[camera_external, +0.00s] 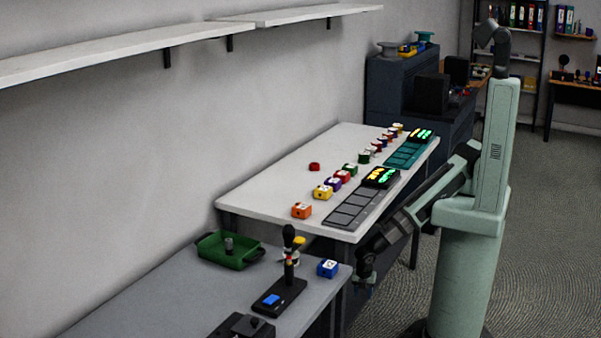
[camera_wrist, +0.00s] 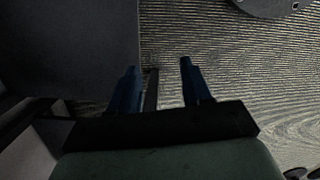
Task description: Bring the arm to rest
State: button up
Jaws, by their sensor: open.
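My gripper (camera_external: 362,288) hangs low at the end of my arm in the external view, in the gap beside the grey table's right edge. In the wrist view my gripper (camera_wrist: 158,66) shows two blue fingers spread apart with nothing between them. It points down over the patterned floor (camera_wrist: 225,75). My arm reaches down and left from its pale green column.
The grey table (camera_external: 150,300) holds a green tray (camera_external: 213,255), a black stand with a lever (camera_external: 280,297) and a blue block (camera_external: 327,268). The white table (camera_external: 265,195) behind carries several coloured blocks and two panels with lit displays (camera_external: 381,177). Open floor lies right.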

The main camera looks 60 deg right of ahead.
jog(key=s+d+f+m+g, duration=0.2)
jog(key=d+m+g, duration=0.2)
jog(key=d+m, duration=1.05)
jog(key=s+d+m+g, duration=0.1)
jog(key=s+d+m, duration=0.1)
jog(key=s+d, duration=0.3)
jog(key=s+d+m+g+y, duration=0.1)
jog(key=s+d, duration=0.4)
jog(key=d, duration=0.6)
jog(key=shift+f+m+g, duration=0.15)
jog(key=shift+m+g, duration=0.35)
jog(key=shift+m, duration=0.85)
jog(key=shift+d, duration=0.1)
